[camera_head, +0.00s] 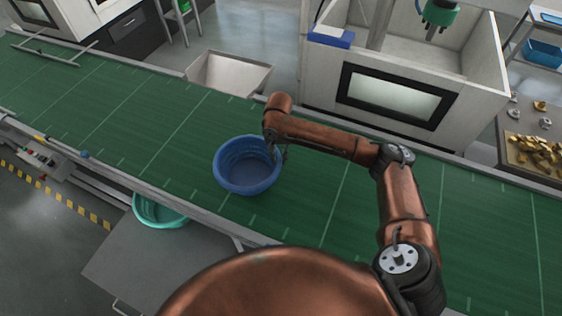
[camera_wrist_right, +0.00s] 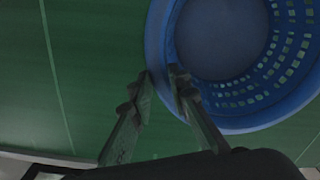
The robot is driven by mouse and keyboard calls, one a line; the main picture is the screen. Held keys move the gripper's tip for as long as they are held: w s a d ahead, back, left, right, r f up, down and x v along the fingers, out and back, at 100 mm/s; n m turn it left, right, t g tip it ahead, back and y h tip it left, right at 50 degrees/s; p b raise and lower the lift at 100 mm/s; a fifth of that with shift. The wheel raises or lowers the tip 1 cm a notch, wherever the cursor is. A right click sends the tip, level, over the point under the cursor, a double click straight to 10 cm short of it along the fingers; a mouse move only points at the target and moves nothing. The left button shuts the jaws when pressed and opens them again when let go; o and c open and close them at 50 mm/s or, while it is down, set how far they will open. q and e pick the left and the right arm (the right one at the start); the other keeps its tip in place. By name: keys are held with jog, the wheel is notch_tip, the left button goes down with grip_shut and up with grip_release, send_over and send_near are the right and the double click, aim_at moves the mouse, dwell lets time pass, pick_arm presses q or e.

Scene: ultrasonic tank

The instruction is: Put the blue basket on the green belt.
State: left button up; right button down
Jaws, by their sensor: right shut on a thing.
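The blue basket (camera_head: 240,178) is round with slotted walls. In the head view it is over the green belt (camera_head: 200,124), near the belt's middle; I cannot tell whether its base touches the belt. My right gripper (camera_head: 277,150) is at the basket's right rim. In the right wrist view the two fingers (camera_wrist_right: 162,78) close on the rim of the basket (camera_wrist_right: 160,40), with the basket's inside to the right. The basket looks empty and roughly level. My left gripper is not in view.
A teal basket (camera_head: 158,212) is below the belt's near edge, beside a grey table (camera_head: 150,260). A white hopper (camera_head: 228,74) and a white machine with a window (camera_head: 395,95) stand behind the belt. A tray of brass parts (camera_head: 535,150) is at right. The belt's left is clear.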

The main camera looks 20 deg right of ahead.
jog(key=shift+w+d+f, duration=0.45)
jog(key=shift+d+f, duration=0.2)
jog(key=shift+f, duration=0.15)
jog(key=shift+s+a+f+p, duration=0.15)
jog(key=shift+f+p, duration=0.2)
jog(key=shift+f, duration=0.3)
jog(key=shift+s+d+f+p, duration=0.1)
jog(key=shift+f+p, duration=0.25)
jog(key=shift+f, duration=0.25)
jog(key=shift+w+a+f, duration=0.1)
jog(key=shift+f, duration=0.05)
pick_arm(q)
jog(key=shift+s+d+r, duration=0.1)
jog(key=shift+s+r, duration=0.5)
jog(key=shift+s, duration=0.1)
pick_arm(e)
jog(key=c, duration=1.8)
grip_release()
pick_arm(q)
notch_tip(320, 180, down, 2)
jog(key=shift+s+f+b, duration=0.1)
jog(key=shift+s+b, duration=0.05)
jog(key=shift+b, duration=1)
pick_arm(e)
notch_tip(320, 180, up, 12)
jog(key=shift+r, duration=0.1)
